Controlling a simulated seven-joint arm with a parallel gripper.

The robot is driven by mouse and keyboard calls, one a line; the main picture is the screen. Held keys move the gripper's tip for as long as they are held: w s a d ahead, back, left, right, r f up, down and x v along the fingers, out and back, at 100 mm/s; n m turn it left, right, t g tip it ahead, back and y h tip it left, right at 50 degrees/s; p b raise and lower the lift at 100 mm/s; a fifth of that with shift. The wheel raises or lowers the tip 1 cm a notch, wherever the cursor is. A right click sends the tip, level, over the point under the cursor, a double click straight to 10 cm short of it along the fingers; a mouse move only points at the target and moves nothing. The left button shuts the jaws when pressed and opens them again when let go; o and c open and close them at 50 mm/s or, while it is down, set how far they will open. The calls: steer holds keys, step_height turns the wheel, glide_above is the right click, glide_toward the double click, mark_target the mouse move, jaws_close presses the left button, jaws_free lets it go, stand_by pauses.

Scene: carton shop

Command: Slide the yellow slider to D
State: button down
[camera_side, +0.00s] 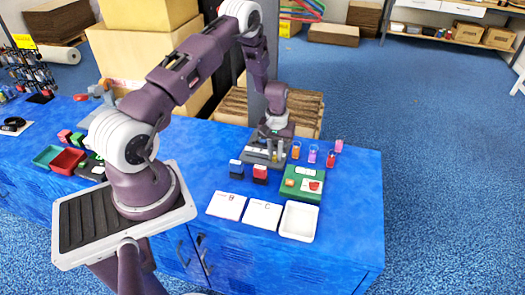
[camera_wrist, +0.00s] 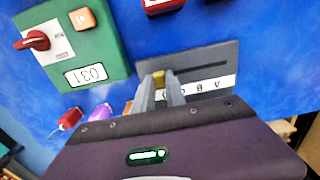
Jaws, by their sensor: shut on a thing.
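A grey slider plate (camera_wrist: 215,58) with a dark straight slot and a white letter strip lies on the blue bench. In the side view the plate (camera_side: 258,158) is partly under my gripper (camera_side: 273,150). In the wrist view my gripper (camera_wrist: 160,88) is shut on the yellow slider (camera_wrist: 158,76), whose top shows between the fingertips. The slider is at the left end of the visible slot, away from the A end. The letters show upside down, with A at the right. My fingers cover the strip beside the slider, so its letter is hidden.
A green switch box (camera_side: 301,184) with a red knob stands close by. Small vials (camera_side: 312,154) stand behind it. Black and red stamps (camera_side: 260,174), white cards (camera_side: 262,214) and a white tray (camera_side: 298,221) are in front. The bench's right end is clear.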

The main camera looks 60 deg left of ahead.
steer(key=shift+w+d, duration=0.2)
steer(key=c, duration=1.4)
jaws_free()
steer(key=shift+o, duration=0.2)
steer(key=shift+r, duration=0.15)
step_height(320, 180, up, 7)
steer(key=shift+f, duration=0.1)
